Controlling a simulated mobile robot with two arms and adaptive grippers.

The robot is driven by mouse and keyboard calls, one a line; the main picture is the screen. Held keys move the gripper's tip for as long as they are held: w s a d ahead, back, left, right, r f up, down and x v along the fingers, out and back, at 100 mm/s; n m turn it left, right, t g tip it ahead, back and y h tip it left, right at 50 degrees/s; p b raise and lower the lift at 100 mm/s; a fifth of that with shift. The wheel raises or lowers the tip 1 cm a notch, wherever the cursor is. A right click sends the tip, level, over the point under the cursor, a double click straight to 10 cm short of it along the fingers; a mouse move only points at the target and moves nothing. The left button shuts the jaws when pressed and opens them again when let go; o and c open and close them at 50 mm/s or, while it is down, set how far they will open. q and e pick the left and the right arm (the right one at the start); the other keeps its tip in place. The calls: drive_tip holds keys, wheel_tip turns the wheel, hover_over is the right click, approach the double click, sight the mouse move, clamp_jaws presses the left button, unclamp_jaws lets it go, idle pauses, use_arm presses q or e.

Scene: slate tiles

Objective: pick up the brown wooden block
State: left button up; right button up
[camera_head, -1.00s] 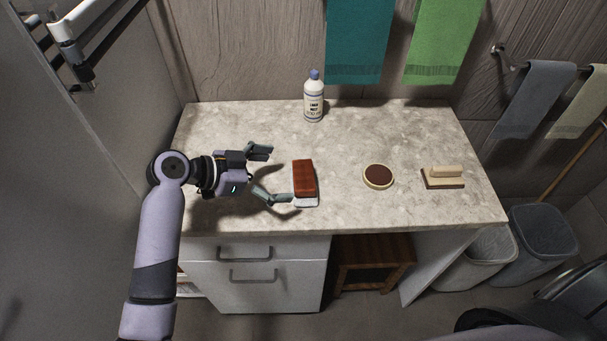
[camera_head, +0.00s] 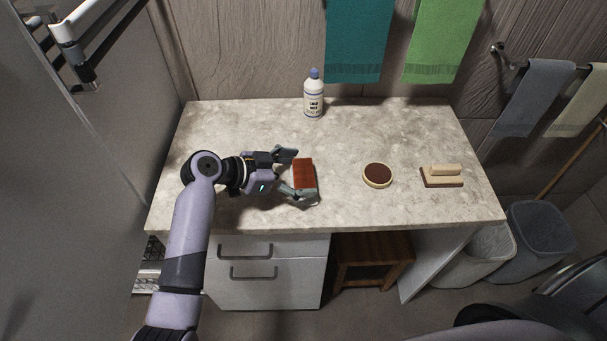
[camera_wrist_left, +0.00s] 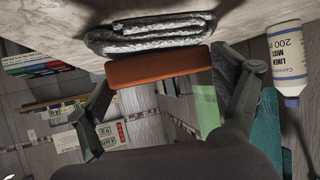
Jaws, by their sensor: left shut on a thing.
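The brown wooden block (camera_head: 305,172) is a reddish-brown bar on the counter, left of centre in the head view. In the left wrist view the block (camera_wrist_left: 158,67) lies across the upper middle, against a grey folded cloth-like thing (camera_wrist_left: 150,34). My left gripper (camera_head: 297,172) reaches in from the left. Its fingers lie at the far and near ends of the block and are shut on it. The near finger hides part of the pale thing under the block. The block shows no clear lift from the counter. My right gripper is not in view.
A white bottle (camera_head: 313,98) with a blue cap stands behind the block. A round dark-topped tin (camera_head: 377,175) and a wooden-handled brush (camera_head: 442,176) lie to the right. The counter (camera_head: 240,125) is clear around them. Towels (camera_head: 357,45) hang behind.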

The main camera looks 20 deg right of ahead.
use_arm(q)
drive_tip(key=c, duration=0.5)
drive_tip(key=shift+r, duration=0.1)
